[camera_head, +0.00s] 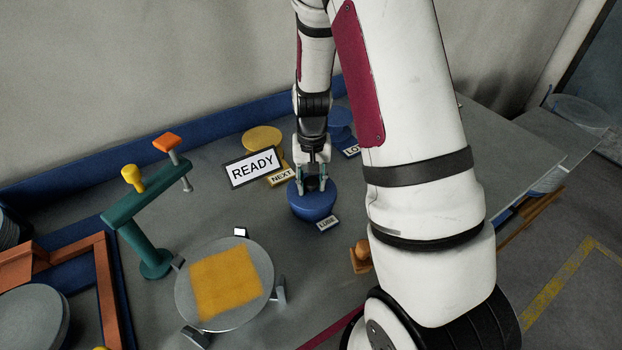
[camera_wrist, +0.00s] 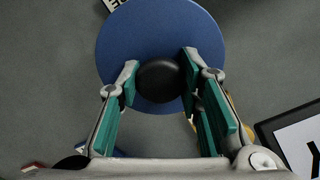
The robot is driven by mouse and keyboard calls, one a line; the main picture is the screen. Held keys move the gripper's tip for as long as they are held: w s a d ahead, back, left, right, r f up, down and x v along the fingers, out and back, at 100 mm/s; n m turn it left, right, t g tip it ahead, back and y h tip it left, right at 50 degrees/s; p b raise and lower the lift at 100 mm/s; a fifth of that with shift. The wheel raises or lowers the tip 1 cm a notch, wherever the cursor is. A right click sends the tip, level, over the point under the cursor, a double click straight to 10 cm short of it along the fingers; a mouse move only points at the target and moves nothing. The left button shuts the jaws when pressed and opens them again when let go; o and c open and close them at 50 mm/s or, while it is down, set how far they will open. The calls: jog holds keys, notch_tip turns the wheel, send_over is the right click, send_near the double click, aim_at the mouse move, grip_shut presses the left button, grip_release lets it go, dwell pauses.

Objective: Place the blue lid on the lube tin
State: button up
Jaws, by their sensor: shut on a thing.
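The round blue lid (camera_wrist: 120,40) with a black knob (camera_wrist: 158,80) fills the upper middle of the wrist view. My gripper (camera_wrist: 158,82) has its teal-padded fingers on both sides of the knob and is shut on it. In the head view my gripper (camera_head: 313,186) points down over a blue, round-sided tin (camera_head: 312,208). A small label (camera_head: 328,223) stands in front of this tin; its text is too small to read surely. The lid hides the tin in the wrist view. I cannot tell whether the lid rests fully on it.
A READY sign (camera_head: 254,167) and a NEXT label (camera_head: 280,177) stand left of my gripper, by a yellow round thing (camera_head: 262,137). Another blue round thing (camera_head: 340,120) stands behind. A teal stand (camera_head: 148,245) and a round plate with a yellow square (camera_head: 185,300) are at left.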

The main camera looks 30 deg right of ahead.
jog(key=shift+f, duration=0.55)
dwell(0.7)
jog(key=o, duration=1.2)
jog(key=shift+o, duration=0.2)
notch_tip(320, 180, up, 12)
jog(key=s+a+r+n+t, duration=0.1)
jog(key=s+a+r+n, duration=0.1)
jog(key=s+a+r, duration=0.35)
jog(key=s+a+r+n+t, duration=0.1)
jog(key=s+a+r+t, duration=0.1)
jog(key=r, duration=0.6)
jog(key=s+a+r+n+t, duration=0.2)
jog(key=s+r, duration=0.4)
jog(key=s, duration=0.5)
jog(key=shift+a+n+t+b, duration=0.3)
jog(key=shift+a+n, duration=0.3)
jog(key=shift+a, duration=0.6)
